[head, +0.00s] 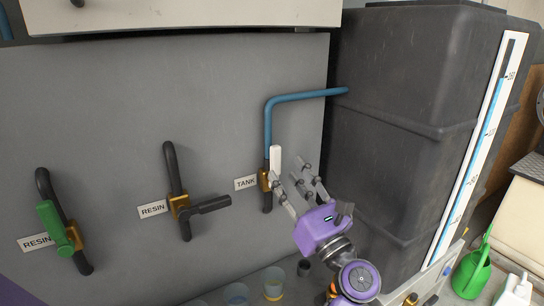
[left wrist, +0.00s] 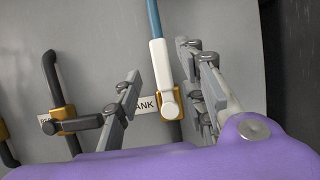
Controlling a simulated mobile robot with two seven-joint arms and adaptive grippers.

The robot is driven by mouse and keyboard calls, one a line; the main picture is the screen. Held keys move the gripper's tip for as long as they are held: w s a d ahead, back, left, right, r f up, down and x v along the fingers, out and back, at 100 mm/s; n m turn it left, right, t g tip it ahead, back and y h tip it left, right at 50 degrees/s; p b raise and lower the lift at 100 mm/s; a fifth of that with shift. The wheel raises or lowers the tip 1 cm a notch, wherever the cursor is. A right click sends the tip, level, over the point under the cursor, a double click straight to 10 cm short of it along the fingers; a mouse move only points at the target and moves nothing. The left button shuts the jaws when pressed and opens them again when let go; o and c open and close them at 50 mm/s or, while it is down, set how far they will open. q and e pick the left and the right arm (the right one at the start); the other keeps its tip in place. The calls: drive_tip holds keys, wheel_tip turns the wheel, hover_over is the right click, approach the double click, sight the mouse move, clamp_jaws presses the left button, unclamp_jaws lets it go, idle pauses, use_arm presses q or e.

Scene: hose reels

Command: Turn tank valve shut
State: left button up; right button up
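The tank valve has a white lever handle (head: 275,158) and a brass body (head: 264,181) beside the TANK label (head: 246,183). The handle points up, in line with the blue pipe (head: 268,125). My left gripper (head: 289,176) is open, just right of and in front of the valve. In the left wrist view the white handle (left wrist: 159,62) and brass body (left wrist: 170,103) appear between the spread fingers. I see no clear contact, and the depth gap is hard to tell. My right gripper is not in view.
Two RESIN valves are to the left, one with a black handle (head: 208,205) and one with a green handle (head: 53,224). A dark tank (head: 400,110) with a level gauge (head: 478,150) stands right. Cups (head: 273,282) stand below; a green watering can (head: 472,270) is lower right.

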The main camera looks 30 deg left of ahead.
sight(278, 159)
use_arm(q)
drive_tip(key=p+x, duration=0.1)
drive_tip(key=x, duration=0.4)
drive_tip(key=shift+w+r+p, duration=0.15)
drive_tip(key=shift+r+p, duration=0.25)
drive_tip(key=shift+r, duration=0.05)
drive_tip(key=shift+w+a, duration=0.25)
drive_tip(key=shift+a, duration=0.25)
clamp_jaws()
